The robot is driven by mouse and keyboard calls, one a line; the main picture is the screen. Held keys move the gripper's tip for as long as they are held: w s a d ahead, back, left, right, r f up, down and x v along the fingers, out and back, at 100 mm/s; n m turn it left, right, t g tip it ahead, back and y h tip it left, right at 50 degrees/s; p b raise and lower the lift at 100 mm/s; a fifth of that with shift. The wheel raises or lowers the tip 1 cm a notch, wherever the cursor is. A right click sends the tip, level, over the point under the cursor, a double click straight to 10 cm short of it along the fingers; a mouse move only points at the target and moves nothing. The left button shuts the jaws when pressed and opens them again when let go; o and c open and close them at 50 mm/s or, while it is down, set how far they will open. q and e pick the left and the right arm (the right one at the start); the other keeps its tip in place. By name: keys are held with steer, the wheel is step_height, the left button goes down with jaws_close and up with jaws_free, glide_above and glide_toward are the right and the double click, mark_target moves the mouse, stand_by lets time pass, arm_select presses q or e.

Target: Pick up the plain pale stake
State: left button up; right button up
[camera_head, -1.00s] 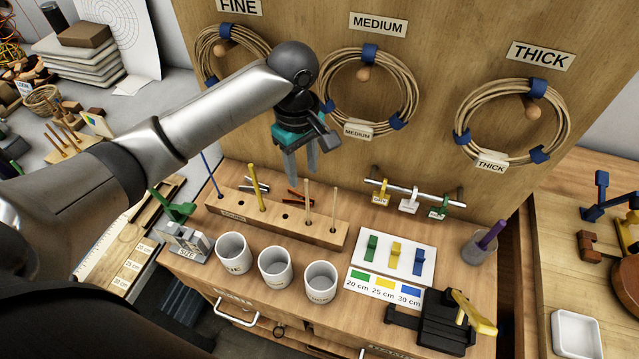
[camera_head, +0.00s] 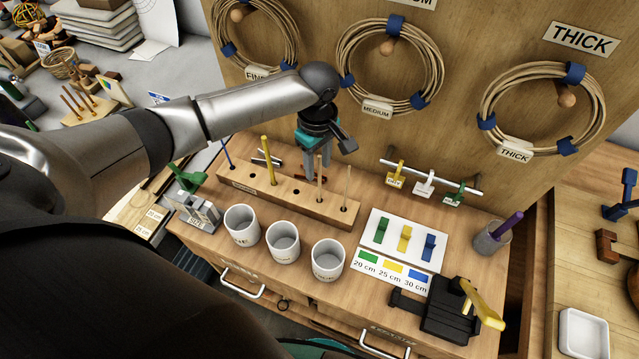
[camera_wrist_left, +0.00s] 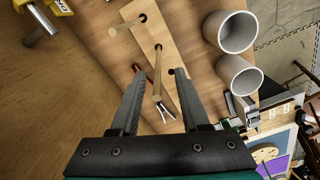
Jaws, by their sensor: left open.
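A wooden block (camera_head: 241,183) on the bench holds a blue stake (camera_head: 228,155), a yellow stake (camera_head: 269,160) and two unpainted stakes. One unpainted stake (camera_head: 319,190) is tan; the other, thinner and paler stake (camera_head: 347,190) stands nearer the block's right end. My left gripper (camera_head: 318,174) is open and points down just above and behind the block, close to the tan stake. In the left wrist view, the tan stake (camera_wrist_left: 157,75) shows between the open fingers (camera_wrist_left: 163,100), not gripped. The paler stake (camera_wrist_left: 126,25) lies beyond them, at the upper left. My right gripper is not in view.
Three white cups (camera_head: 284,242) stand in front of the block. A panel with cane coils (camera_head: 390,65) rises behind. A rail with coloured clips (camera_head: 424,187) is right of the block, with a white card (camera_head: 381,260) and a black device (camera_head: 447,312) nearer.

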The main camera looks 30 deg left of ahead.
mark_target(320, 175)
arm_select(q)
step_height(320, 175, down, 4)
steer(key=shift+w+d+f, duration=0.1)
steer(key=shift+d, duration=0.05)
steer(key=shift+c, duration=0.2)
jaws_close()
stand_by(0.5)
